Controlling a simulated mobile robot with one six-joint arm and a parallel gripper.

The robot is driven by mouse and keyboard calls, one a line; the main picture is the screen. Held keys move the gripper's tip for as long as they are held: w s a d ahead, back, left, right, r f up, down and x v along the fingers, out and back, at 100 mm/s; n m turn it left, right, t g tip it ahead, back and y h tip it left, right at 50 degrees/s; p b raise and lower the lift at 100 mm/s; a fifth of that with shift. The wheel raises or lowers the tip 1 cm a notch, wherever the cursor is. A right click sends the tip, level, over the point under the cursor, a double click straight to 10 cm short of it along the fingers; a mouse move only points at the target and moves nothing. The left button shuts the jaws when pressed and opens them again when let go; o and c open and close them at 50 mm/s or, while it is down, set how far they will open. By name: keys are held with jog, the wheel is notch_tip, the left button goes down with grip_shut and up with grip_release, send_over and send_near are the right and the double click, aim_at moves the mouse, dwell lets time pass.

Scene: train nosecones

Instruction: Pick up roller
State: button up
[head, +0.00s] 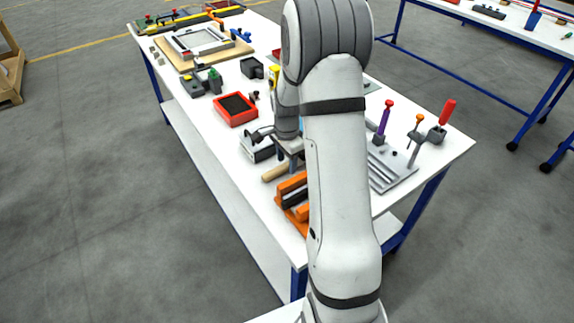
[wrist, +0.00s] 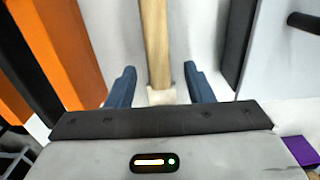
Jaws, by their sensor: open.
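A pale wooden rod (head: 275,172), which seems to be the roller or its handle, lies on the white workbench (head: 215,140) in the head view. In the wrist view the rod (wrist: 155,42) runs up the middle, with a paler end piece (wrist: 162,96) close to my gripper's palm. My gripper (wrist: 160,84) is open, with one blue finger on each side of the rod and a visible gap on both sides. In the head view my arm hides the gripper's fingertips and part of the bench around the rod. I cannot tell the exact height of the fingers.
An orange-and-black block (head: 294,197) lies close to the rod, at left in the wrist view. A grey box with a black handle (head: 257,147) is on its other side. A red tray (head: 236,108) stands farther back, and a grey slotted plate (head: 390,170) lies right.

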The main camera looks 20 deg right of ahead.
jog(key=shift+f, duration=0.1)
grip_shut()
dwell(0.5)
